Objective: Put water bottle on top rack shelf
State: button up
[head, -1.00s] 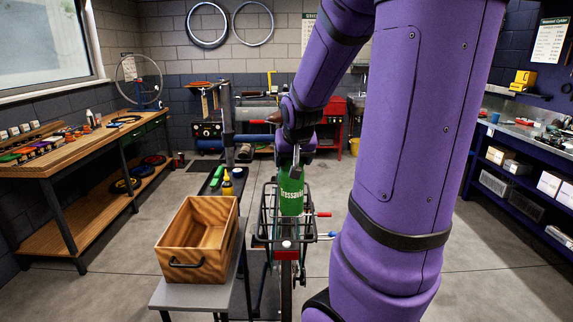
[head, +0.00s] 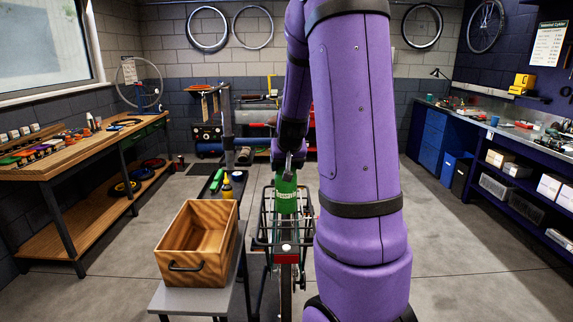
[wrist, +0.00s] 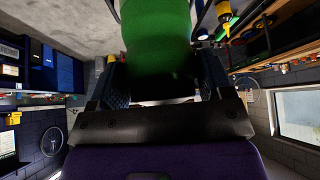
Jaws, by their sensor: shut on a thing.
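The green water bottle (head: 286,198) is upright in the head view, in front of my arm and over the black wire rack (head: 262,241) of a bicycle. My gripper (head: 287,172) is shut on its upper end. In the wrist view the bottle (wrist: 155,30) fills the top middle, between the two dark fingers of my gripper (wrist: 160,84). The bottle's lower end overlaps the wire rack in the head view; I cannot tell if they touch. I cannot make out which shelf is the top rack shelf.
A wooden crate (head: 183,258) stands on a grey side table (head: 190,299) left of the bicycle. A yellow bottle (head: 227,188) stands behind it. Workbenches line the left (head: 60,168) and right (head: 490,129) walls. The floor at right is clear.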

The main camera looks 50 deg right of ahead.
jog(key=shift+f, duration=0.1)
jog(key=o, duration=0.9)
jog(key=shift+o, duration=1.4)
